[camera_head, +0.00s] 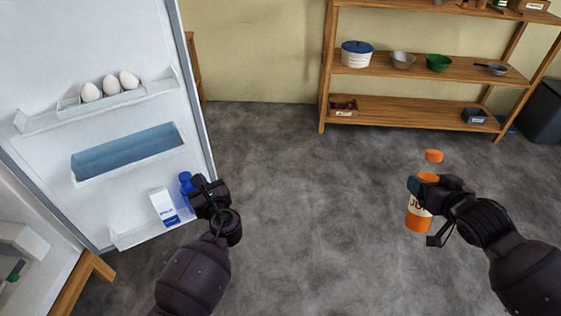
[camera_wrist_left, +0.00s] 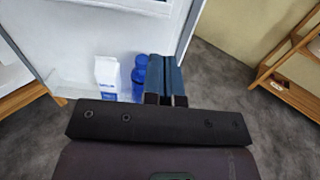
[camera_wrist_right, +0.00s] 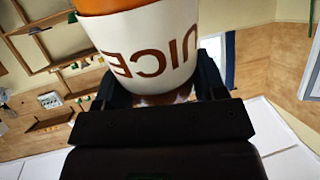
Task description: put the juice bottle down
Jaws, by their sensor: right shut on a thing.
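The juice bottle (camera_head: 419,217) has an orange cap, orange juice and a white label. My right gripper (camera_head: 432,186) is shut on it and holds it roughly upright, over the grey floor at the right of the head view. In the right wrist view the bottle's label (camera_wrist_right: 150,48) fills the space between the fingers (camera_wrist_right: 160,80), with its lettering turned over. My left gripper (camera_head: 202,189) is in front of the open fridge door's bottom shelf. In the left wrist view its fingers (camera_wrist_left: 166,80) are together, with nothing visible between them.
The open fridge door (camera_head: 140,50) holds eggs (camera_head: 110,84), an empty blue bin (camera_head: 128,153), a white carton (camera_head: 163,207) and a blue bottle (camera_head: 186,184). A wooden shelf unit (camera_head: 425,112) with bowls and a pot stands at the back right. The floor between is clear.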

